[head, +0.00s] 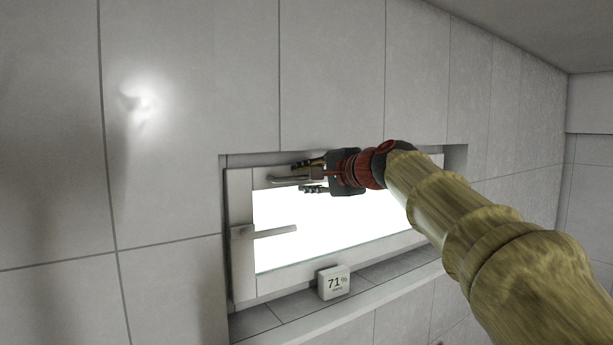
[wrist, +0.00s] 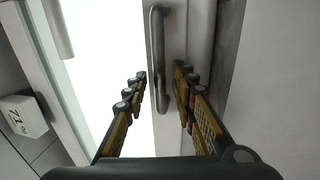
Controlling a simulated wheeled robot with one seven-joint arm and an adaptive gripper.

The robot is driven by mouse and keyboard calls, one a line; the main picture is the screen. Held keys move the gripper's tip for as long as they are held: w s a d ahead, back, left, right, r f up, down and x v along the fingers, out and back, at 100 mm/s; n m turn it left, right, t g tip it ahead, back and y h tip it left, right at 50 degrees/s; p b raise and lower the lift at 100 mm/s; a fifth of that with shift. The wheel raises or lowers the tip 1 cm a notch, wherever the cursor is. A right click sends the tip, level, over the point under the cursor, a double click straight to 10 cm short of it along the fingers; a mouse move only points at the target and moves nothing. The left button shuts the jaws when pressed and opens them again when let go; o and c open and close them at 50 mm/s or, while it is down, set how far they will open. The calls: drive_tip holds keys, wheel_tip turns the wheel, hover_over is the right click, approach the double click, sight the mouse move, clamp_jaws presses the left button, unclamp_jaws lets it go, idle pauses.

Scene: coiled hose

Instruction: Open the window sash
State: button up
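The window sash (head: 243,205) is a pale frame around a bright pane, set in a recess in the tiled wall. A lever handle (head: 272,232) on its left stile points right, roughly level; it also shows in the wrist view (wrist: 59,30). A grey pull bar (head: 287,180) sits on the sash's top rail; in the wrist view the bar (wrist: 156,50) runs lengthwise ahead of my gripper. My gripper (head: 306,178) is open at the top rail. In the wrist view its fingers (wrist: 160,76) lie either side of the bar's near end. Contact cannot be told.
A small white meter reading 71% (head: 334,283) stands on the tiled sill (head: 380,285) below the sash; it also shows at left in the wrist view (wrist: 22,116). The recess walls border the sash closely. The space in front of the wall at left is clear.

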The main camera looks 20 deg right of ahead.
drive_tip(key=shift+a, duration=0.15)
drive_tip(key=shift+c, duration=0.3)
drive_tip(key=shift+c, duration=1.3)
drive_tip(key=c, duration=0.4)
